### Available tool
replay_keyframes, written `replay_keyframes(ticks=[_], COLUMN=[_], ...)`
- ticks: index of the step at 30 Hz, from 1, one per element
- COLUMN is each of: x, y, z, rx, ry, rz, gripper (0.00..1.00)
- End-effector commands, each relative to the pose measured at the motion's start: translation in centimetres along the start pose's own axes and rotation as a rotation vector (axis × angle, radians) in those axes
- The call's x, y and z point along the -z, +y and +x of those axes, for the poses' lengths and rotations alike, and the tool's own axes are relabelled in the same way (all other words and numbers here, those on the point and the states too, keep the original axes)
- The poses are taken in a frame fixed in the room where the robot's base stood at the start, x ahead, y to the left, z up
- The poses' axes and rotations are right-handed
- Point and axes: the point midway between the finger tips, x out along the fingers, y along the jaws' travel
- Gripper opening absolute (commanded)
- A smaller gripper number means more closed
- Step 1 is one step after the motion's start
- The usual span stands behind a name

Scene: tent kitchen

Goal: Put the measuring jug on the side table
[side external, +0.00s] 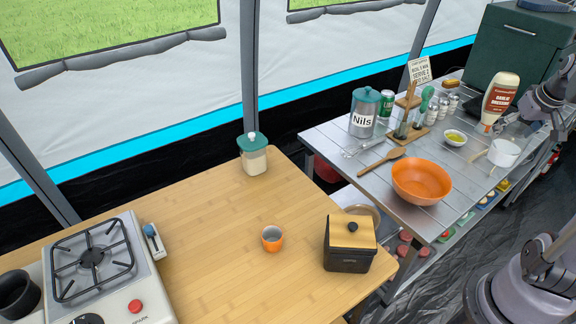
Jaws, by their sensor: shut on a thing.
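A white, open-topped vessel (503,153), apparently the measuring jug, is at the right of the slatted grey metal table (354,153). My gripper (514,133) reaches in from the right and is shut on its rim side; the exact contact is small and hard to see. I cannot tell whether the jug touches the tabletop. A bamboo-topped table (200,235) stands to the left of the metal one; I cannot tell which is the side table.
The metal table holds an orange bowl (421,181), a small bowl (455,137), a sauce bottle (499,99), a Nils canister (364,112) and a wooden spoon (383,162).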

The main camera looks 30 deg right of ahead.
Motion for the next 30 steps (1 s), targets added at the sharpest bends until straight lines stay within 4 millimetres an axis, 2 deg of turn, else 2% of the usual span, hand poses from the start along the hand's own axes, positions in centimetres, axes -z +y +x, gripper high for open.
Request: replay_keyframes(ticks=[5, 8, 11, 17, 21, 25, 30], x=[1.1, 2.3, 4.0, 7.4, 9.1, 10.1, 10.4], y=[-1.3, -3.1, -5.7, -12.8, -18.8, -24.5, -32.0], z=[0.2, 0.5, 0.8, 1.2, 1.4, 1.2, 0.7], rx=[0.016, 0.038, 0.068, 0.142, 0.197, 0.248, 0.313], ry=[0.003, 0.006, 0.011, 0.022, 0.030, 0.038, 0.048], rz=[-0.037, -0.088, -0.158, -0.330, -0.462, -0.582, -0.733], gripper=[0.34, 0.34, 0.34, 0.34, 0.34, 0.34, 0.34])
